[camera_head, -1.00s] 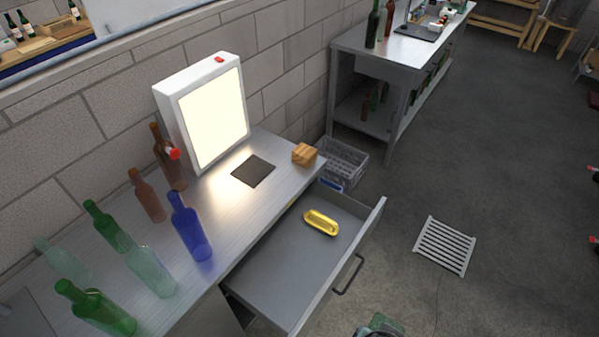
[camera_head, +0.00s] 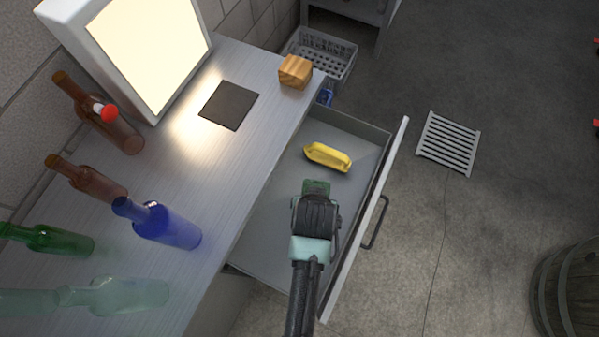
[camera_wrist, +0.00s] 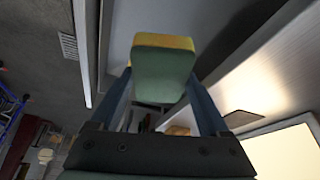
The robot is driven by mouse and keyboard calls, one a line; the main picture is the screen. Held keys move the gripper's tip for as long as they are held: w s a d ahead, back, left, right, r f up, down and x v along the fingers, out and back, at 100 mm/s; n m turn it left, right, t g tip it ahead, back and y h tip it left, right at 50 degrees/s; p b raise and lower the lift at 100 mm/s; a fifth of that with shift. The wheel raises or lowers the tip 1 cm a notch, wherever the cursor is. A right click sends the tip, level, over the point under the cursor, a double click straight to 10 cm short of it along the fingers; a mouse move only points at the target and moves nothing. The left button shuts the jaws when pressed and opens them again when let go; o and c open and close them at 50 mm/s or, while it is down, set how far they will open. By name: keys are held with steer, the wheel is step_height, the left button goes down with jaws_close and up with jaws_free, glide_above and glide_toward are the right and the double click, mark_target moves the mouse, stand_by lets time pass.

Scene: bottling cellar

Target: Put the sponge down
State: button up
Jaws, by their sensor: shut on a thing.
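My gripper (camera_head: 316,196) is shut on the sponge (camera_head: 317,186), which shows as a small green patch at its tip in the head view. In the wrist view the sponge (camera_wrist: 163,70) is green with a yellow layer and sits between both fingers. The gripper appears over the open drawer (camera_head: 275,222), on the near side of a yellow oblong dish (camera_head: 328,157) that lies on the drawer floor. The sponge and dish are apart in the head view. The height of the sponge over the drawer floor is hard to tell.
The metal bench (camera_head: 195,165) left of the drawer holds several bottles, including a blue bottle (camera_head: 158,224), a lit panel (camera_head: 150,50), a dark mat (camera_head: 229,105) and a wooden block (camera_head: 296,72). A grey crate (camera_head: 325,52) stands beyond. The drawer front (camera_head: 370,210) stands up at right.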

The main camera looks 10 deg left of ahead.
steer(key=shift+n, duration=0.5)
steer(key=b+x, duration=0.3)
steer(key=x, duration=0.3)
steer(key=s+b+x, duration=0.1)
steer(key=b+x, duration=0.3)
steer(key=x, duration=0.2)
steer(key=a+b+x, duration=0.1)
steer(key=b+x, duration=0.3)
steer(key=x, duration=0.2)
steer(key=shift+s+f, duration=0.2)
steer(key=shift+f, duration=0.1)
steer(key=shift+f+b, duration=0.7)
steer(key=shift+f, duration=1.7)
steer(key=shift+f, duration=0.1)
steer(key=o, duration=1)
steer(key=shift+o, duration=0.2)
